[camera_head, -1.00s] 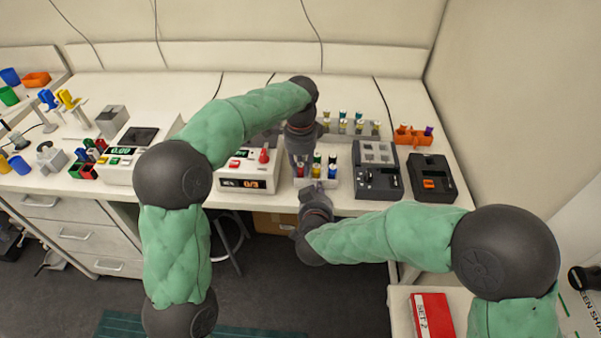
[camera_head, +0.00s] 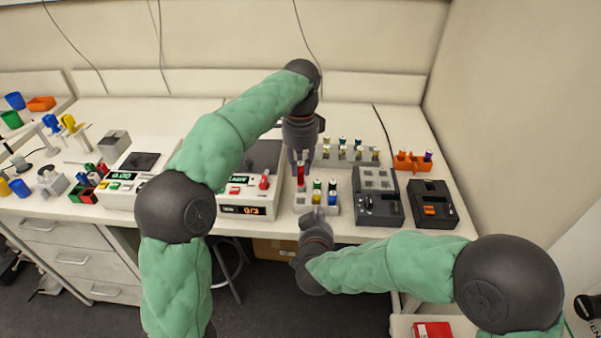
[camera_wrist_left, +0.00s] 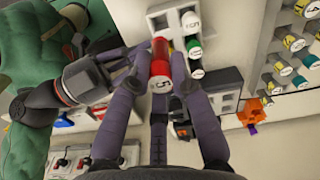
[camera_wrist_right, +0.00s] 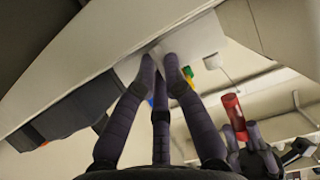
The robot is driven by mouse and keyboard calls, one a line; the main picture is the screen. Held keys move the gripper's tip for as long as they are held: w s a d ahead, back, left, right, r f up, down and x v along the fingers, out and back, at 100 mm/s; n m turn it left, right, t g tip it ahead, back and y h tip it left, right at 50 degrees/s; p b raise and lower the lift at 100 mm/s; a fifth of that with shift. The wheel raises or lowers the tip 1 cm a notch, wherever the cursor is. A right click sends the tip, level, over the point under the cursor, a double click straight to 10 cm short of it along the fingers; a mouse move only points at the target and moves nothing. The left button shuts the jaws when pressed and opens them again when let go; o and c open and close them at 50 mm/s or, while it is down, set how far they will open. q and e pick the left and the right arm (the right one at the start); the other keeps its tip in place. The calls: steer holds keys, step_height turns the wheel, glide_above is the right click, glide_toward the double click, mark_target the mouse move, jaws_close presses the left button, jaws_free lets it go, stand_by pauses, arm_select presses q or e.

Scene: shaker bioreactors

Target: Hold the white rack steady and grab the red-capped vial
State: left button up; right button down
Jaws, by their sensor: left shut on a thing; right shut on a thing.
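The red-capped vial (camera_head: 300,175) is held upright in my left gripper (camera_head: 300,163), above the left part of the white rack (camera_head: 331,210). The vial also shows between the fingers in the left wrist view (camera_wrist_left: 160,68) and in the right wrist view (camera_wrist_right: 234,112). The white rack stands on the bench and holds several other vials with green, white, black and blue colours. My right gripper (camera_head: 317,216) is shut on the rack's front side; its fingertips meet the pale rack in the right wrist view (camera_wrist_right: 160,62). The exact contact is partly hidden.
A white device with a display (camera_head: 243,210) stands left of the rack. A grey device (camera_head: 378,205) and a black one (camera_head: 432,205) stand to the right. A back rack of vials (camera_head: 350,150) and an orange holder (camera_head: 412,162) are behind. The bench's front edge is close.

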steer(key=c, duration=1.2)
jaws_free()
steer(key=shift+c, duration=0.2)
steer(key=v, duration=1.2)
arm_select(q)
steer(key=shift+s, duration=0.1)
arm_select(e)
steer(key=shift+s, duration=0.1)
